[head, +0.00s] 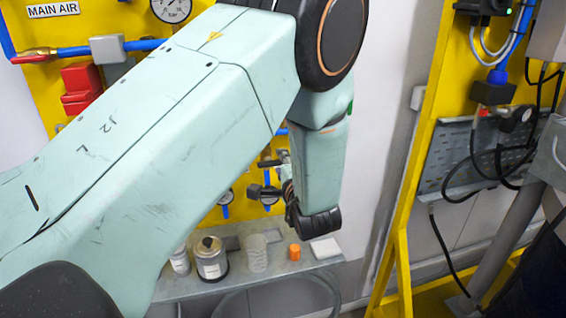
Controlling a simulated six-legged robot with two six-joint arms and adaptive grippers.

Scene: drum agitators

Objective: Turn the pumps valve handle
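My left arm crosses the view from the left and hides much of the yellow panel (40,32). My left gripper (268,190) is small and dark. It is beside the wrist, close to the brass and blue pipe fittings on the panel's lower right. Whether its fingers are open or touching a fitting cannot be told. No label for the pumps valve shows, and its handle cannot be made out for certain among these fittings. My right gripper is not in view.
A pressure gauge (171,8) is at the top. A grey shelf (190,289) below the panel holds a metal can (210,258), a clear cup (256,252), an orange cap (295,252) and a white block (325,248). A yellow frame (405,240) with hanging cables stands on the right.

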